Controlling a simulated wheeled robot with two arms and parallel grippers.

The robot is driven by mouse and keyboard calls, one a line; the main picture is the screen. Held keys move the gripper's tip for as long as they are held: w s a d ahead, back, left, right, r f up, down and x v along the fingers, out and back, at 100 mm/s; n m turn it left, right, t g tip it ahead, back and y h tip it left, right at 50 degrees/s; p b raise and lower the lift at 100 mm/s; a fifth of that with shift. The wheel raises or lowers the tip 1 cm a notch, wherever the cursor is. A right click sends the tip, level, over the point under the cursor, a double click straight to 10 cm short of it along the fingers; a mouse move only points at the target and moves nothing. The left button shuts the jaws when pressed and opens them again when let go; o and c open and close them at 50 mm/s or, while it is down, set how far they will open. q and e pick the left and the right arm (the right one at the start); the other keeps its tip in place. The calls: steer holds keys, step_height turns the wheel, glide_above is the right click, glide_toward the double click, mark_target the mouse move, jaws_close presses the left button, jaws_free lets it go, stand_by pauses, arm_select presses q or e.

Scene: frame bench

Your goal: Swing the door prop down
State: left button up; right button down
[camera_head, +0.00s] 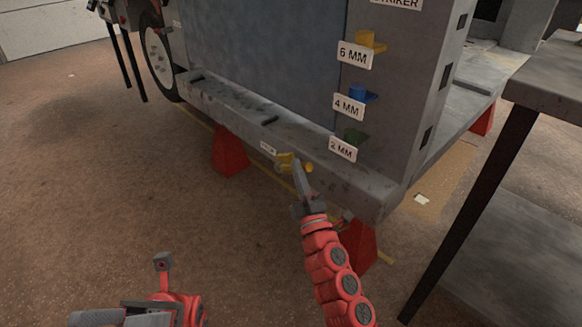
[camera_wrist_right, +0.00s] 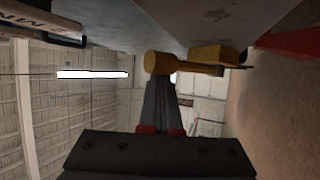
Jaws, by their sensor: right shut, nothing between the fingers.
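The door prop appears as a small yellow piece (camera_head: 286,160) on the front face of the sill, low on the frame bench, beside a small white label. In the right wrist view it is a yellow rod with a rounded end (camera_wrist_right: 180,64), lying across in front of the fingers. My right gripper (camera_head: 299,168) is shut, its fingertips close against the yellow piece with nothing between them. I cannot tell whether they touch it. Part of my left arm and gripper (camera_head: 165,295) shows at the bottom left; its fingers are not clear.
A yellow peg (camera_head: 369,41), a blue peg (camera_head: 359,93) and a green peg (camera_head: 353,137) with labels stand on the post. Red stands (camera_head: 229,156) carry the grey sill (camera_head: 225,103). A table (camera_head: 552,80) stands at right. The floor at left is clear.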

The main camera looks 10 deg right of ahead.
arm_select(q)
steer(key=s+a+r+m+t+y+b, duration=0.2)
steer(key=s+a+m+t+y, duration=0.3)
steer(key=s+m+t+y, duration=0.3)
steer(key=s+a+f+m+t+y+b, duration=0.1)
steer(key=s+a+f+t+y+b, duration=0.1)
steer(key=s+a+f+t, duration=0.3)
steer(key=s+a+t, duration=0.1)
steer(key=a+t, duration=0.1)
steer(key=t, duration=0.1)
steer(key=shift+a+f+m+t+b, duration=0.25)
steer(key=shift+f+m+t+b, duration=0.05)
steer(key=shift+f+t+b, duration=0.1)
steer(key=shift+s, duration=0.15)
